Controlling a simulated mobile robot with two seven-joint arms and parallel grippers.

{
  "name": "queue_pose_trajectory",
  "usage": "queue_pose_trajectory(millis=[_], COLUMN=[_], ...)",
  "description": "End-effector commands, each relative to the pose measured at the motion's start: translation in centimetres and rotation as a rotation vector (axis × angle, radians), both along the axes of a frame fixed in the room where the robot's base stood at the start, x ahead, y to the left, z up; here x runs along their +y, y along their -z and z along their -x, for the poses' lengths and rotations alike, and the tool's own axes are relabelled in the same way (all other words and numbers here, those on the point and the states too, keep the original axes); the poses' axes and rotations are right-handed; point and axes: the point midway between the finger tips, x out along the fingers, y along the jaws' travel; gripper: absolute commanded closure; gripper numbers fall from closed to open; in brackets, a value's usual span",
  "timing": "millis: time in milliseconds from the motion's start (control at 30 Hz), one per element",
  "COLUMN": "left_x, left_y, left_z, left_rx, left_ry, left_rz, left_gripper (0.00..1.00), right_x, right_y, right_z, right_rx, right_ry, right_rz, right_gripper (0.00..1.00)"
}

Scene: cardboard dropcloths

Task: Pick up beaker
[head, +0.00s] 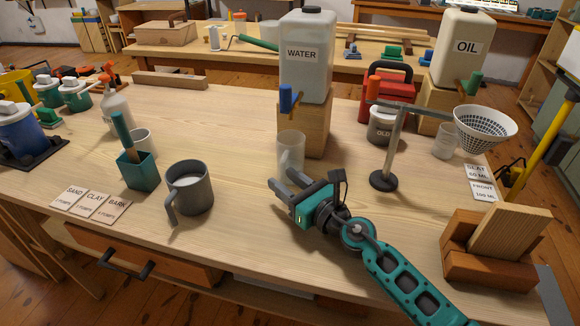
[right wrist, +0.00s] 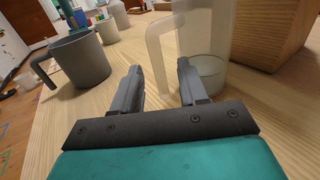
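A clear frosted beaker (head: 290,153) with a handle stands upright on the wooden table, just in front of the wooden block under the water tank. In the right wrist view the beaker (right wrist: 208,40) is ahead and to the right, its handle (right wrist: 155,50) pointing left across the gap between the fingers. My right gripper (head: 288,181) is low over the table, close on the near side of the beaker. It is open and empty in the right wrist view (right wrist: 160,78); I see no clear contact with the handle. My left gripper is not in view.
A dark grey mug (head: 192,188) stands left of my right gripper. Behind the beaker are the water tank (head: 306,65) and its wooden block (head: 318,125). A funnel stand (head: 384,180) stands to the right. The table between mug and beaker is clear.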

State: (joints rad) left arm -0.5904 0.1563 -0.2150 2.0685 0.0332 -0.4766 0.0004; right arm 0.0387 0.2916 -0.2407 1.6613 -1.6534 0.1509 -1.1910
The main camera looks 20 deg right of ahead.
Motion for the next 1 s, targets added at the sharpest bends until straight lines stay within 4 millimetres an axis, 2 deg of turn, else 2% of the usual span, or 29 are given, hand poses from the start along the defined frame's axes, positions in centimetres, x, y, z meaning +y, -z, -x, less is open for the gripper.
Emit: queue_pose_trajectory(millis=[67, 433, 1000], left_x=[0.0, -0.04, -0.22], left_y=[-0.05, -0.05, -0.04], left_z=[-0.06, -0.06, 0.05], left_rx=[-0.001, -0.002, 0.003], left_ry=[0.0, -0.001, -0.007], left_rz=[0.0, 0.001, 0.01], left_gripper=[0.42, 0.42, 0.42], right_x=[-0.02, -0.05, -0.06], right_y=[0.0, 0.0, -0.09], right_z=[0.02, 0.03, 0.02], right_rx=[0.0, 0.0, -0.001], right_ry=[0.0, 0.0, 0.001], right_rz=[0.0, 0.001, 0.001], right_gripper=[0.65, 1.0, 1.0])
